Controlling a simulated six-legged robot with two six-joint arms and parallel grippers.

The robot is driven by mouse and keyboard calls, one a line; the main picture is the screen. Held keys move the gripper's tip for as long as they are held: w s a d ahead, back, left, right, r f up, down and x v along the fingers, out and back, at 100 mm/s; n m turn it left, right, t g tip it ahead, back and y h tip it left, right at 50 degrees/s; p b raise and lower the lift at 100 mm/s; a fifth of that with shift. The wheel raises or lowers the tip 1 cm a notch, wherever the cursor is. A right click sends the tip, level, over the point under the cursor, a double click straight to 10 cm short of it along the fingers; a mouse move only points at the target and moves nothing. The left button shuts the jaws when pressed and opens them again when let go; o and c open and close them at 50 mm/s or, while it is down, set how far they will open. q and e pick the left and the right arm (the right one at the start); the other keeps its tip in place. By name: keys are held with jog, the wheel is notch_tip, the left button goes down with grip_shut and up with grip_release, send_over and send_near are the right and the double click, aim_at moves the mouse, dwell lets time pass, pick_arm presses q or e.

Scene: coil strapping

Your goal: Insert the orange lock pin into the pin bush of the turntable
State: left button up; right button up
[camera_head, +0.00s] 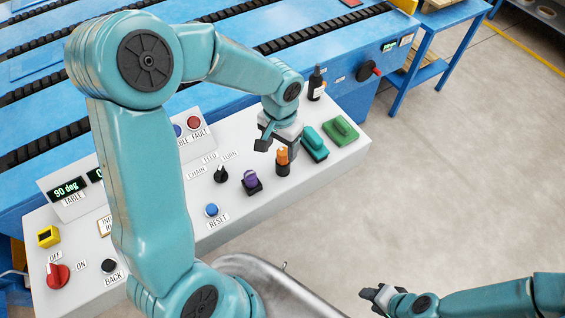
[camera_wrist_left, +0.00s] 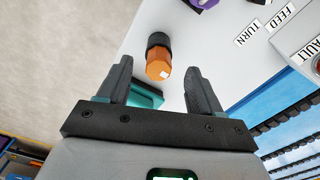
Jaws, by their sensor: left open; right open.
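In the left wrist view the orange pin (camera_wrist_left: 158,66) shows between and just beyond the fingertips. My left gripper (camera_head: 277,140) is open above and beside the pin; its open fingers also show in the left wrist view (camera_wrist_left: 160,78). Nothing is between its fingers that I can see held. My right gripper (camera_head: 376,294) is open and empty over the floor at the lower right. I cannot make out the pin bush of the turntable.
A purple-topped piece (camera_head: 250,181) stands left of the pin. A teal block (camera_head: 313,142) and a green block (camera_head: 341,130) lie right of it. The blue conveyor (camera_head: 230,45) runs along the back. The right floor is clear.

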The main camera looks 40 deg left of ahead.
aim_at(282, 152)
pick_arm(q)
jog(key=f, duration=0.2)
jog(key=f+p, duration=0.1)
jog(key=f, duration=0.1)
jog(key=shift+w+f, duration=0.1)
jog(key=shift+w, duration=0.3)
jog(key=shift+f, duration=0.35)
jog(key=shift+s, duration=0.2)
jog(key=shift+c, duration=0.6)
grip_shut()
